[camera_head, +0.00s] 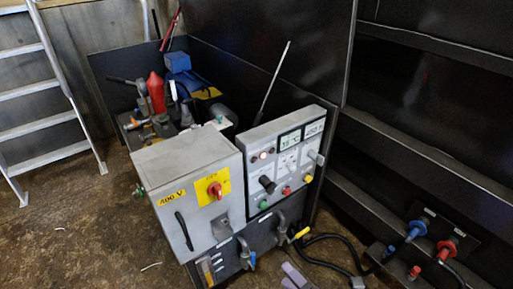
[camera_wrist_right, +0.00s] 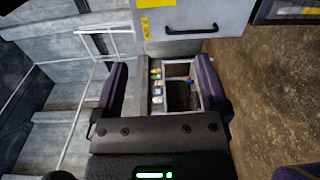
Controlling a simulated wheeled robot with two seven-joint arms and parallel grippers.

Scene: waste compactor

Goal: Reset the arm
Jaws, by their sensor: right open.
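My right gripper (camera_head: 293,275) shows only as pale purple finger parts at the bottom edge of the head view, in front of the lower front of the compactor's control unit. In the right wrist view my right gripper (camera_wrist_right: 160,85) has its two purple fingers spread wide apart with nothing held between them. A dark compartment with small coloured parts (camera_wrist_right: 157,85) shows beyond the gap. The grey cabinet (camera_wrist_right: 205,17) with a black handle is past the fingertips. No contact shows. My left gripper is not in view.
The grey electrical cabinet (camera_head: 187,175) has a red rotary switch. The control panel (camera_head: 286,165) with buttons and displays stands beside it. Black hoses (camera_head: 325,238) run to blue and red couplings (camera_head: 417,229) at right. A ladder (camera_head: 50,85) stands left. Open floor (camera_head: 75,230) lies at lower left.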

